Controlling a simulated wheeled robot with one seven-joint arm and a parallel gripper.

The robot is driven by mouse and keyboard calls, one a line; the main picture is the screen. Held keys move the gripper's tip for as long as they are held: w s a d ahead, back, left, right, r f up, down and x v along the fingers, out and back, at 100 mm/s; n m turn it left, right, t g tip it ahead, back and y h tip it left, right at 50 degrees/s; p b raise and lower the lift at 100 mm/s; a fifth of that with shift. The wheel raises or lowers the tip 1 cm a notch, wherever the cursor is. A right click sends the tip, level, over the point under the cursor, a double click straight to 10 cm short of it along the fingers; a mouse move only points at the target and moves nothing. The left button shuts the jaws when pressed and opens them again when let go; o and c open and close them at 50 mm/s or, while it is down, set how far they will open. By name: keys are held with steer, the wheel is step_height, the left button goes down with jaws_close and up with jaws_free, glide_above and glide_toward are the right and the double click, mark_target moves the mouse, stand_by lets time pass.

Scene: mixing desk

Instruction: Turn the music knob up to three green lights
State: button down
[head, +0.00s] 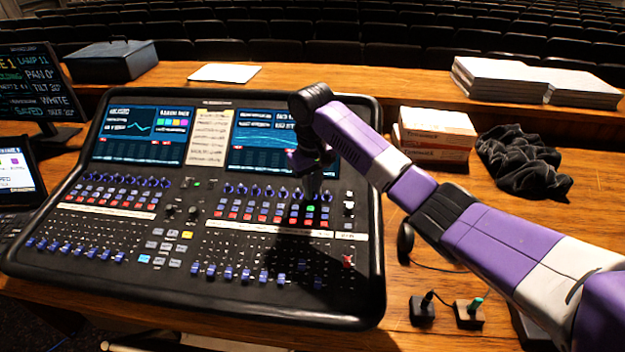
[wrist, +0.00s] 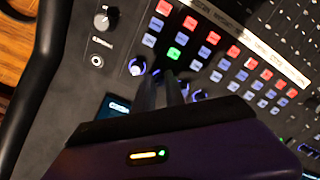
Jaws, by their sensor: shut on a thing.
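The mixing desk (head: 376,240) stands on the wooden table, with a row of small blue knobs under its right screen. My gripper (head: 314,190) reaches down onto the right end of that row. In the wrist view the dark fingers of my gripper (wrist: 172,88) are close together, shut on a knob that they hide. One blue knob (wrist: 137,66) shows to their left and another knob (wrist: 200,95) to their right, both clear of the fingers. One green light (wrist: 174,53) glows just beyond the fingertips; the green light (head: 311,209) also shows in the head view. I cannot read a music label.
Red and blue buttons (wrist: 212,38) fill rows close by. A black round knob (wrist: 106,18) stands near the desk's raised edge. Boxes (head: 435,130), a black cloth (head: 525,160) and two small switch boxes (head: 468,314) lie right of the desk.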

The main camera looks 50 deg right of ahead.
steer(key=shift+r+m+p, duration=0.1)
steer(key=shift+m+p, duration=0.45)
steer(key=shift+m, duration=0.05)
steer(key=c, duration=1.4)
jaws_free()
step_height(320, 180, up, 8)
steer(key=shift+s+a+f+p, duration=0.1)
steer(key=shift+s+f+p, duration=0.05)
steer(key=shift+p, duration=0.25)
